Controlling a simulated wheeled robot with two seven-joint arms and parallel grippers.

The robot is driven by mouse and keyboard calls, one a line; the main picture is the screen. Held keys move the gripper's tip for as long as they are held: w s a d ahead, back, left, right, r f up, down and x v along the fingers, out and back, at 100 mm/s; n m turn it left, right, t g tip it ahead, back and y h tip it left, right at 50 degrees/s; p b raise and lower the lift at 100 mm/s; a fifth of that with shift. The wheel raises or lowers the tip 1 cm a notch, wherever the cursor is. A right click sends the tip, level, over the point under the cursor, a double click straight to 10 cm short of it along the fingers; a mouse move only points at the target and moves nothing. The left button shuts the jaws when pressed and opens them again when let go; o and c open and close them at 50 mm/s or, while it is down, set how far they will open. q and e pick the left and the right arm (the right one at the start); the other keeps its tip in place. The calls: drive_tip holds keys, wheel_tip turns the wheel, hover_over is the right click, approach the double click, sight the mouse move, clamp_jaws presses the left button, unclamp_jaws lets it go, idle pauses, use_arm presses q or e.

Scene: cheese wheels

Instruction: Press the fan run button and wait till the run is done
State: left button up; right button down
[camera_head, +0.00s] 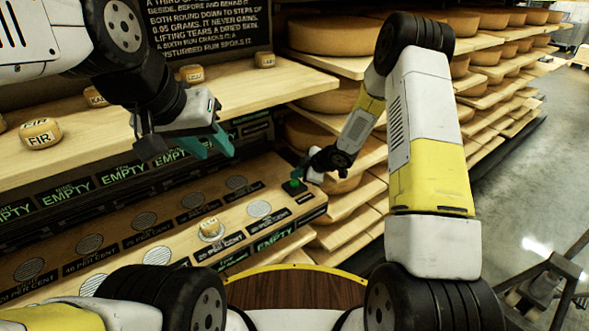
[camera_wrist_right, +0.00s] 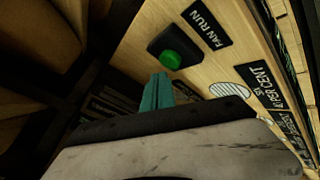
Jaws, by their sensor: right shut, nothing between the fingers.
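The fan run button is a green round button on a black base, beside a "FAN RUN" label. It shows in the head view (camera_head: 294,186) at the right end of the lower wooden shelf, and in the right wrist view (camera_wrist_right: 171,60). My right gripper (camera_head: 300,177) is shut and empty, with its teal fingertips (camera_wrist_right: 158,82) very close to the button. I cannot tell whether they touch it. My left gripper (camera_head: 180,140) hangs in front of the upper shelf, its fingers apart, with nothing between them.
The lower shelf (camera_head: 115,240) carries round grilled discs, percent labels and one small cheese wheel (camera_head: 211,228). The upper shelf (camera_head: 80,135) holds several small labelled pieces, one reading "FIR" (camera_head: 41,133). Racks of large cheese wheels (camera_head: 335,36) stand behind my right arm. A black text board (camera_head: 205,25) is at the back.

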sight(297, 184)
drive_tip(key=shift+f, duration=0.15)
drive_tip(key=shift+f, duration=0.3)
drive_tip(key=shift+f, duration=0.45)
idle(0.6)
drive_tip(key=shift+r, duration=0.9)
drive_tip(key=shift+r, duration=2.5)
drive_tip(key=shift+s, duration=0.15)
